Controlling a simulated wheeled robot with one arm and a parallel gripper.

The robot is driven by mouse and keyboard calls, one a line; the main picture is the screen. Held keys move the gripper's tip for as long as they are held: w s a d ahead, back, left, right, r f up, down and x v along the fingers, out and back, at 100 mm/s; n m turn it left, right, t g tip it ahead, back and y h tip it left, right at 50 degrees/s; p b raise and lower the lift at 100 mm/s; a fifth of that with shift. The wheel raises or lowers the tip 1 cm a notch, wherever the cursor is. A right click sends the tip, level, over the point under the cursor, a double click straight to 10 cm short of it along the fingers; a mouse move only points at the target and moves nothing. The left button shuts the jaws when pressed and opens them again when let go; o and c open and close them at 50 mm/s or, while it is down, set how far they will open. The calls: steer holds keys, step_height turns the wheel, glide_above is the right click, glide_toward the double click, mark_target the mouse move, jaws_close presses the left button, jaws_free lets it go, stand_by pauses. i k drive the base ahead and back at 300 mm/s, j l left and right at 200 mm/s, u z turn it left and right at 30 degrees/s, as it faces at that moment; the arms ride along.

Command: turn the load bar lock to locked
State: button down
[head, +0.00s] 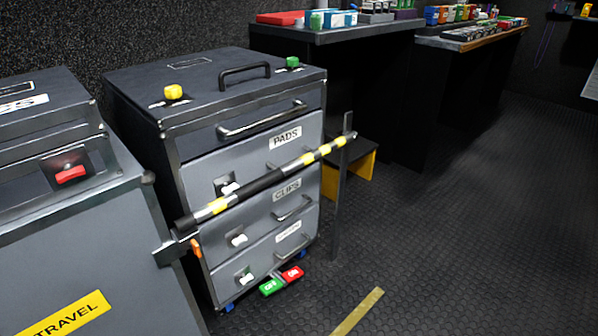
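A black load bar with yellow bands (262,184) runs slantwise across the front of a grey drawer cabinet (215,125). Its right end meets an upright dark post (343,190). Its left end sits at a grey bracket (172,252). A small orange lever (196,248) hangs at that left end and looks like the load bar lock; it points roughly downward. No lock marking is readable there. My gripper is not in view.
A grey case with a red latch (70,174) and a yellow TRAVEL label stands close at left. Green (271,287) and red pedals (293,274) sit at the cabinet's foot. Loaded benches (335,34) stand behind. The dark floor (450,240) at right is clear.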

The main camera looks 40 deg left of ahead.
mark_target(193, 245)
steer(key=u, duration=2.4)
